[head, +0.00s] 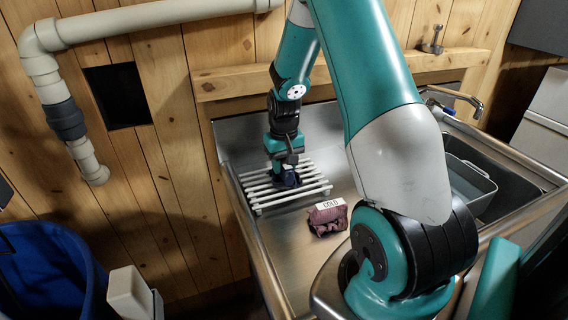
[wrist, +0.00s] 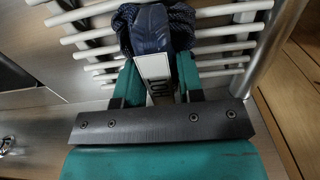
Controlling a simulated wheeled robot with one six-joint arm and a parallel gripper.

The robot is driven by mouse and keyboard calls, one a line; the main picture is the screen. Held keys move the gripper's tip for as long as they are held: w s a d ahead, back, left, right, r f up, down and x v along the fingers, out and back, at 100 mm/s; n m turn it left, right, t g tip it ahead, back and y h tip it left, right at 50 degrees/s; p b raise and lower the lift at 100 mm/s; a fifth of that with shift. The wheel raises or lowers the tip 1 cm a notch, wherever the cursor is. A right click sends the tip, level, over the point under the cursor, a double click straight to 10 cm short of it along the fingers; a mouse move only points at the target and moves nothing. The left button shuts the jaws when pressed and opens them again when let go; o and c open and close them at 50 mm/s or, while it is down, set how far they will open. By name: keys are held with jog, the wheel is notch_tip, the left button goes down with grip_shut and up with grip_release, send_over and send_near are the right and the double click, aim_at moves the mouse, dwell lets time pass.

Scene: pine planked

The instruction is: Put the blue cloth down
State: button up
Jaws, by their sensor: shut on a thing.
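The blue cloth (head: 287,179) is a small dark blue bundle at the white slatted rack (head: 262,199). My gripper (head: 284,163) is above it, pointing down, shut on the cloth. In the wrist view the cloth (wrist: 150,28) bunches up at the fingertips, smooth in the middle and speckled at the sides. A pale tag with dark lettering (wrist: 154,68) shows between my teal fingers. White bars of the rack (wrist: 84,38) pass behind the cloth. I cannot tell whether the cloth's underside touches the bars.
A maroon bundle with a white "COLD" label (head: 328,219) lies on the steel drainboard right of the rack. A grey basin (head: 468,188) stands in the sink further right, near the tap (head: 455,95). The wooden wall is close behind. A blue bin (head: 50,265) stands at lower left.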

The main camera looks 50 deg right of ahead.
aim_at(284, 161)
jog(key=o, duration=1)
jog(key=shift+c, duration=0.2)
notch_tip(284, 161, up, 12)
jog(key=s+a+r+n+t+y, duration=0.1)
jog(key=s+a+r+n, duration=0.15)
jog(key=a, duration=0.75)
jog(key=s+a+r+n+y, duration=0.1)
jog(key=s+a+r+n, duration=0.15)
jog(key=a, duration=0.65)
jog(key=s+a+r+n+g+y, duration=0.1)
jog(key=s+a+n, duration=0.6)
jog(key=s+a, duration=0.7)
jog(key=shift+s+a+r+y+b, duration=0.15)
jog(key=shift+s+r+y+b, duration=0.15)
jog(key=shift+r+y, duration=0.3)
jog(key=shift+w, duration=0.1)
